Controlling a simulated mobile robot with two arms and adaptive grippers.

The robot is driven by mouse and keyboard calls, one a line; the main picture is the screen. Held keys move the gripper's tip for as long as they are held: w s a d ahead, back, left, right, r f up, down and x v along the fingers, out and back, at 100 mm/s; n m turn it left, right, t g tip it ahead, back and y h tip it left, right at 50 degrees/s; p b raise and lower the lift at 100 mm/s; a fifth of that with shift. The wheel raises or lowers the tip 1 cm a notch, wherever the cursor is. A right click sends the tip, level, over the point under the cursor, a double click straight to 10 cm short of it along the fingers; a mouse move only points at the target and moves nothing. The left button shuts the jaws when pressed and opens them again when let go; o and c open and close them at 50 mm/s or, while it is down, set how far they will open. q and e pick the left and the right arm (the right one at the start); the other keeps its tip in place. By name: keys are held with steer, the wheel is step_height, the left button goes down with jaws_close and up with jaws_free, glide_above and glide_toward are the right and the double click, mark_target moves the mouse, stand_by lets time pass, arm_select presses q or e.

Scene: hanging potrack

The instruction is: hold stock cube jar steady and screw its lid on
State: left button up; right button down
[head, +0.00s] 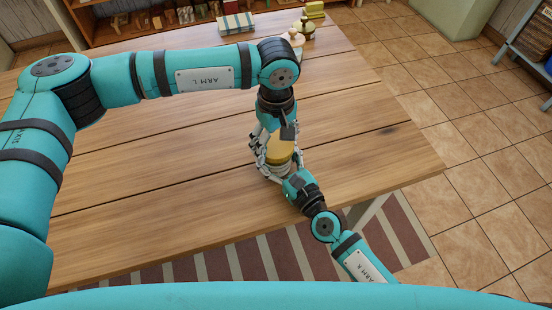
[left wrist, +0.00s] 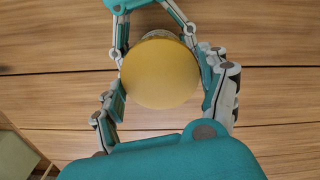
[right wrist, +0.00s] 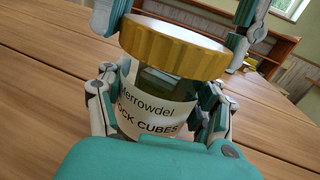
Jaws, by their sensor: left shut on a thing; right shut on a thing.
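The stock cube jar (right wrist: 158,108) has a white label and stands upright on the wooden table. My right gripper (head: 275,172) is shut around its body from the near side; the right wrist view shows a finger on each side of the label. My left gripper (left wrist: 163,80) points down from above and is shut on the lid's rim. Whether the threads are engaged is hidden.
The wooden table (head: 150,160) is clear around the jar. At its far edge stand a striped box (head: 236,23), a green-yellow jar or pot (head: 304,28) and stacked yellow-green items (head: 315,9). The table's right edge drops to a tiled floor (head: 480,150).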

arm_select(q)
steer(key=m, duration=1.1)
steer(key=shift+m, duration=0.3)
steer(key=o, duration=1.3)
step_height(320, 180, up, 12)
arm_select(e)
steer(key=shift+c, duration=0.4)
jaws_free()
